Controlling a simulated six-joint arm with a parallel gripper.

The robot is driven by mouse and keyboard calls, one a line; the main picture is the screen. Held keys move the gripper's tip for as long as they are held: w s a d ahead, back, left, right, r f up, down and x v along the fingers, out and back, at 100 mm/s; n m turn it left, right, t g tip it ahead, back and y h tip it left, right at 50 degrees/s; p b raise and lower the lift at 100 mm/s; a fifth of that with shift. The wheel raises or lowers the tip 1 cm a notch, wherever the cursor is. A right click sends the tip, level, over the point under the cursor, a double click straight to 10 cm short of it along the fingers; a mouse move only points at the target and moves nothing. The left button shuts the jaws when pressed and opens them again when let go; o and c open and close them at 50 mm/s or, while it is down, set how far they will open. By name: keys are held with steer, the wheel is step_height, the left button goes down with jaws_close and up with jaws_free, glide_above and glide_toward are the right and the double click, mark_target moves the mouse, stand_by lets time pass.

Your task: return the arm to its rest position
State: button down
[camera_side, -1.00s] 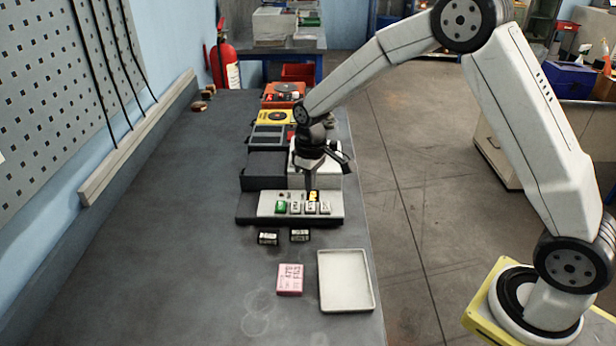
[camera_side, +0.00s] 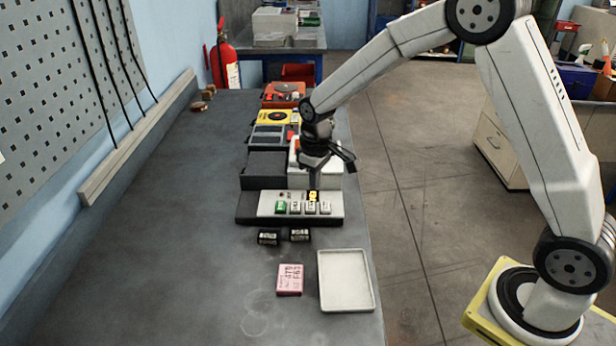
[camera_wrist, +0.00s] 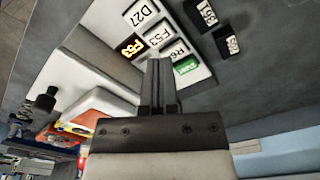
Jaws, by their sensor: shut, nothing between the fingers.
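My gripper (camera_side: 314,184) is shut and empty. In the side view it points down just above the back part of a white panel (camera_side: 265,205) on a dark base. The panel carries a row of labelled blocks, a green one (camera_side: 281,207) and several white ones (camera_side: 311,208). A yellow block (camera_side: 313,196) sits behind the row, right by the fingertips. In the wrist view the closed fingers (camera_wrist: 160,63) reach toward the panel, beside a lit orange block (camera_wrist: 132,46) and the green block (camera_wrist: 186,65). I cannot tell whether the fingertips touch anything.
Two black labelled blocks (camera_side: 268,238) (camera_side: 299,235) lie in front of the panel. A pink card (camera_side: 290,280) and an empty white tray (camera_side: 346,281) lie nearer. Boxes and devices (camera_side: 268,165) line up behind the panel.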

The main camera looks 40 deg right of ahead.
steer(key=s+r+m+t, duration=0.1)
steer(key=s+m+t, duration=0.1)
steer(key=s, duration=1.6)
steer(key=shift+s+d+r+m, duration=0.2)
steer(key=shift+s+r+m, duration=0.15)
steer(key=shift+r+m, duration=0.05)
steer(key=shift+w, duration=0.15)
